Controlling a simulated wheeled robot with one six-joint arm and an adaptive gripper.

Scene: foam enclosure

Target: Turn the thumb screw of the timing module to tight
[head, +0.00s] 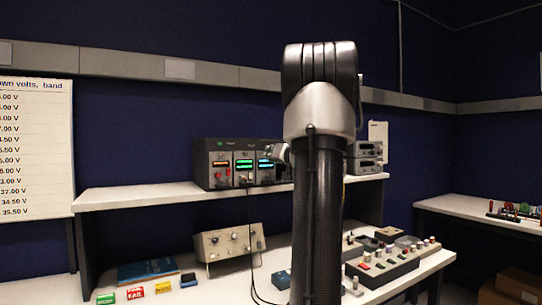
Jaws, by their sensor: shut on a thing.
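A dark rack (200,168) with three lit modules stands on the raised shelf. Its left module (221,170) has a red display, the middle module (244,168) a green one and the right module (265,165) a blue one. The labels are too small to read, so I cannot tell by name which is the timing module. My gripper (282,153) shows only as a small grey part at the rack's right end, left of my arm. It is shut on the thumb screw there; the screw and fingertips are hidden. I cannot see how far the screw is turned.
Grey stacked instruments (366,158) stand right of my arm on the shelf. Below are a beige knob box (230,243), a control box (383,263) with coloured buttons and a blue book (148,270). A dark cable hangs before the shelf. Another bench (470,208) stands at right.

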